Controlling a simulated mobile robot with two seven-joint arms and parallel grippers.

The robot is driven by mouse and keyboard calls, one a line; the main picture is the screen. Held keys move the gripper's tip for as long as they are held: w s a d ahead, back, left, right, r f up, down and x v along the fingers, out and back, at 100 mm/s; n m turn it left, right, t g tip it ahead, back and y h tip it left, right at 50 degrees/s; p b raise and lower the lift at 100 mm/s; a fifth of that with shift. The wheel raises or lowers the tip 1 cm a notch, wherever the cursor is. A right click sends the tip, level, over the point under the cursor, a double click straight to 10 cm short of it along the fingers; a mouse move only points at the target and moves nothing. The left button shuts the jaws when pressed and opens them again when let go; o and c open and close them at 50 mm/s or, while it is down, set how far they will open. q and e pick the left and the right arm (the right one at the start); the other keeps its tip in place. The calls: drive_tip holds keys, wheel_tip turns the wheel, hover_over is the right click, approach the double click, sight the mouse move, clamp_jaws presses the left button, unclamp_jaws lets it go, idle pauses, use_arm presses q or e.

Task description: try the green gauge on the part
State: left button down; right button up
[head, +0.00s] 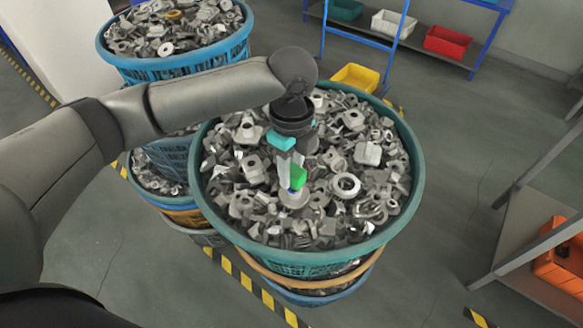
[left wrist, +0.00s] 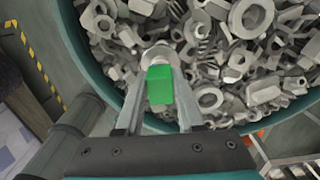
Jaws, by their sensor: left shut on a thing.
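The green gauge (head: 298,177) is a small bright green block. My left gripper (head: 290,184) points down over the teal basket and is shut on the gauge. In the left wrist view the green gauge (left wrist: 160,85) sits between the two grey fingers (left wrist: 160,92). A pale grey round part (head: 293,199) shows just below the gauge, close to the fingertips; I cannot tell whether they touch. In the left wrist view a grey part (left wrist: 157,55) shows just past the gauge, partly hidden by it. My right gripper is not in view.
The teal basket (head: 413,205) is heaped with grey metal parts and stands on other baskets. A blue basket (head: 106,58) of parts stands behind at left. A blue rack (head: 323,28) holds coloured bins. A yellow bin (head: 355,77) is behind.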

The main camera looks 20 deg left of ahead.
use_arm(q)
drive_tip(key=shift+f+b, duration=0.3)
drive_tip(key=shift+f, duration=0.8)
idle(0.6)
drive_tip(key=shift+r, duration=0.15)
idle(0.9)
drive_tip(key=shift+r+p, duration=2.15)
drive_tip(key=shift+p, duration=0.85)
drive_tip(key=shift+r, duration=0.1)
drive_tip(key=shift+r+p, duration=0.2)
drive_tip(key=shift+p, duration=0.15)
wheel_tip(320, 180, up, 4)
drive_tip(key=p, duration=0.4)
drive_tip(key=shift+f, duration=0.3)
drive_tip(key=shift+s, duration=0.1)
